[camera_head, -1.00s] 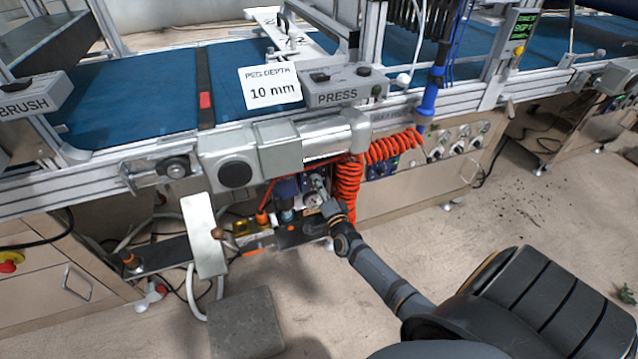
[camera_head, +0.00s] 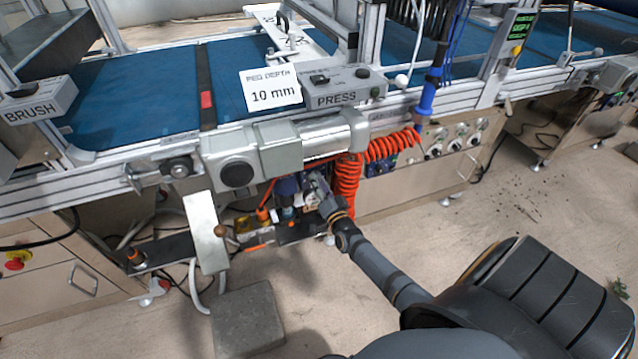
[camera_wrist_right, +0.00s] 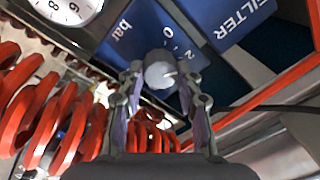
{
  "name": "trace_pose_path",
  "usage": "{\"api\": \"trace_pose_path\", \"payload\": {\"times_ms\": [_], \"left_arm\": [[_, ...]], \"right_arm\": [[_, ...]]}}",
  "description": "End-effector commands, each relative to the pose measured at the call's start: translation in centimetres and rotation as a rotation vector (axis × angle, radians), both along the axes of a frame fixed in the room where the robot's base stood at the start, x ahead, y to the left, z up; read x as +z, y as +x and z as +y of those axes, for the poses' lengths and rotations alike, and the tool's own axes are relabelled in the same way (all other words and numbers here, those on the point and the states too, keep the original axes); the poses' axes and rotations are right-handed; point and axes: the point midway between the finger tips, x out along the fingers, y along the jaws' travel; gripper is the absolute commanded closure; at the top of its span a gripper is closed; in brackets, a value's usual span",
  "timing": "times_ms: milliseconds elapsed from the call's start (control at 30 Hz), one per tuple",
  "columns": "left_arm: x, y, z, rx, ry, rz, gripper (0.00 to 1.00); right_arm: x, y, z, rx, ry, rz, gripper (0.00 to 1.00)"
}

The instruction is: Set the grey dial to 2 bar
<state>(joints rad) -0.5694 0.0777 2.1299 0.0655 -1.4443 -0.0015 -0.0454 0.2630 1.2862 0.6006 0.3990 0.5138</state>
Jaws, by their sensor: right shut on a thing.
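The grey dial (camera_wrist_right: 160,72) shows in the right wrist view on a blue panel (camera_wrist_right: 135,30) marked "bar", with the figures 0 and 2 legible beside it. A white mark shows on the dial's face; I cannot tell exactly which figure it points to. My right gripper (camera_wrist_right: 160,88) is shut on the dial, one finger on each side. In the head view my right gripper (camera_head: 322,190) reaches in under the machine beside the orange coiled hose, and the dial is too small and covered to make out. My left gripper is not in view.
The orange coiled hose (camera_head: 347,188) hangs close to my right gripper and also shows in the wrist view (camera_wrist_right: 35,110). A round white gauge (camera_wrist_right: 68,8) and a blue "FILTER" panel (camera_wrist_right: 238,22) are near the dial. A grey block (camera_head: 248,318) lies on the floor.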

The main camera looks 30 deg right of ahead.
Motion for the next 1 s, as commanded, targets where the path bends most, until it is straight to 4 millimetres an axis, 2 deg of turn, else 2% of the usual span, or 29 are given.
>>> {"api": "trace_pose_path", "payload": {"times_ms": [200,233,367,733,867,1000], "left_arm": [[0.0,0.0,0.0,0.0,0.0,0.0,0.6],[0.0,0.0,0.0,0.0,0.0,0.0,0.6],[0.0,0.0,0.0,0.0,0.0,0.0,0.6],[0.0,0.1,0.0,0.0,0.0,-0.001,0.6],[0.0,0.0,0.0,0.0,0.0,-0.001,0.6],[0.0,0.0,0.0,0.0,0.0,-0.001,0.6]], "right_arm": [[-0.3,-0.1,0.0,0.0,0.002,0.005,0.97],[-0.2,-0.1,0.0,0.0,0.002,0.005,0.61],[-0.2,-0.1,0.0,-0.001,0.002,0.003,0.44],[-0.1,-0.6,0.1,-0.001,0.002,0.002,0.42],[-0.4,-2.9,0.6,0.0,0.003,0.004,0.42],[-0.6,-6.4,1.3,0.002,0.001,0.006,0.42]]}}
